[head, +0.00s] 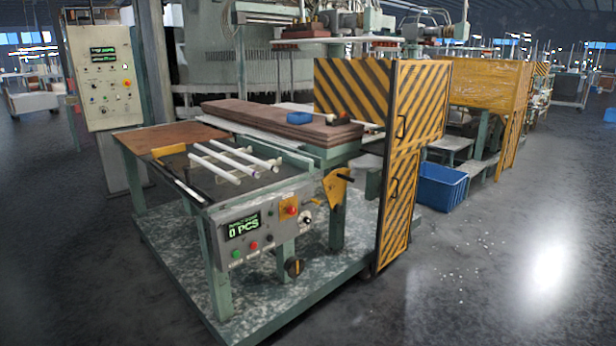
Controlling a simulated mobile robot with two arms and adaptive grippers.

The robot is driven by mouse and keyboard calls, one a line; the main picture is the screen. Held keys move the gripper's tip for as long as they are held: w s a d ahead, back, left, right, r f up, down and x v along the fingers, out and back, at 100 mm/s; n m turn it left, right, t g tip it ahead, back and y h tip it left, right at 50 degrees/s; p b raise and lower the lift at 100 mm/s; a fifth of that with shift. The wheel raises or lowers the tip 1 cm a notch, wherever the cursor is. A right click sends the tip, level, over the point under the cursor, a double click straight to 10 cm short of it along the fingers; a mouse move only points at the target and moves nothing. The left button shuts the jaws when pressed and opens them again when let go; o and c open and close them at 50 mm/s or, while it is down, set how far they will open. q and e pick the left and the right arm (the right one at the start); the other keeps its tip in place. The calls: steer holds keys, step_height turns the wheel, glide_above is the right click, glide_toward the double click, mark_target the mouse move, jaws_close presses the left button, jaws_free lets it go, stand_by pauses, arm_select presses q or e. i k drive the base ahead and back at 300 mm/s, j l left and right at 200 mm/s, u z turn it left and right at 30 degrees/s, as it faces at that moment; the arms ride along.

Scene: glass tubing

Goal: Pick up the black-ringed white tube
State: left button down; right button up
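Several white tubes (232,161) lie side by side, slanting, across rails on top of a green-framed work table. A dark mark shows near the front end of the rightmost tube (262,159), which may be a black ring. The middle tube (240,165) has a purplish mark near its front end. The front-left tube (214,169) shows no clear ring. The marks are too small to tell for certain. Neither of my grippers is in view.
A control box (262,232) with a display and knobs fronts the table. A yellow-black striped guard (402,150) stands at its right side. Brown boards (285,120) lie behind the tubes. A blue crate (441,187) sits on the floor. Open floor lies at front right.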

mark_target(272, 168)
steer(key=i+j+u, duration=0.1)
steer(key=i+u, duration=0.2)
steer(key=i, duration=0.25)
steer(key=i+u, duration=0.25)
steer(key=i, duration=0.25)
